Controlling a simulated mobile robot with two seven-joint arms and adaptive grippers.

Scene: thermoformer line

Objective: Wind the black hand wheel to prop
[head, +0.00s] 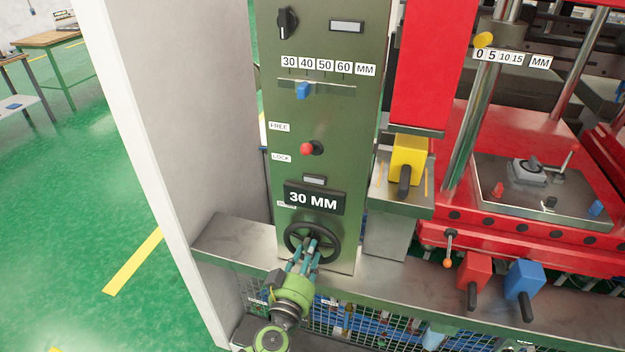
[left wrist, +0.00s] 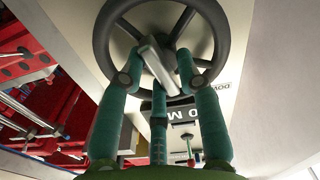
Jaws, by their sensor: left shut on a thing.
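The black hand wheel (head: 290,238) is on the lower front of the green panel (head: 345,120). It fills the top of the left wrist view (left wrist: 222,32). My left gripper (head: 304,250) reaches it from below, with its teal fingers (left wrist: 160,70) closed at the hub and spokes. The exact contact is partly hidden. Above the wheel, the black display (head: 314,199) reads 30 MM. Higher up, a blue slider (head: 303,90) sits under the 30 40 50 60 MM scale (head: 315,66), near the 40 mark. My right gripper is out of view.
A red-knobbed lever (head: 307,149) sits between the FREE and LOCK labels. A yellow block with a black handle (head: 405,160) stands right of the panel. Red (head: 474,270) and blue (head: 522,278) handled blocks hang further right. A pale wall (head: 165,110) closes the left.

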